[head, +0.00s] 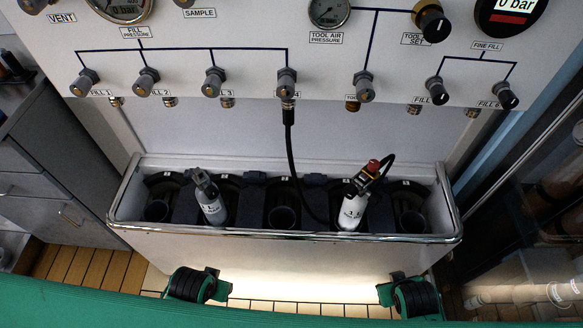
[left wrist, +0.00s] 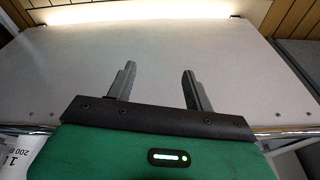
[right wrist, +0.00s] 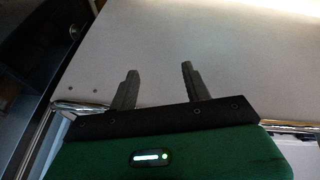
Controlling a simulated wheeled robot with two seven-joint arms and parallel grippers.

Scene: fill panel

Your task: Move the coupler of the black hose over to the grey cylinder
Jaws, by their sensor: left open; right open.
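The black hose (head: 290,150) hangs from the FILL 4 outlet, dips into the trough and loops up to the top of the white cylinder (head: 351,212). Its coupler (head: 366,178) appears to be at that cylinder's valve, beside a red knob (head: 374,165); its exact seating is too small to tell. The grey cylinder (head: 213,207) stands tilted in a bay farther left, with a grey valve (head: 201,179) on top and no hose seen on it. My left gripper (left wrist: 158,68) and right gripper (right wrist: 159,68) are open and empty, in front of the trough's pale front panel.
The trough (head: 285,237) has a chrome front rim and several bays; the middle bay (head: 282,217) and both end bays hold no cylinder. The fill panel (head: 240,50) with knobs and gauges overhangs behind. Drawers (head: 60,210) stand left, a glass-fronted cabinet (head: 530,210) right.

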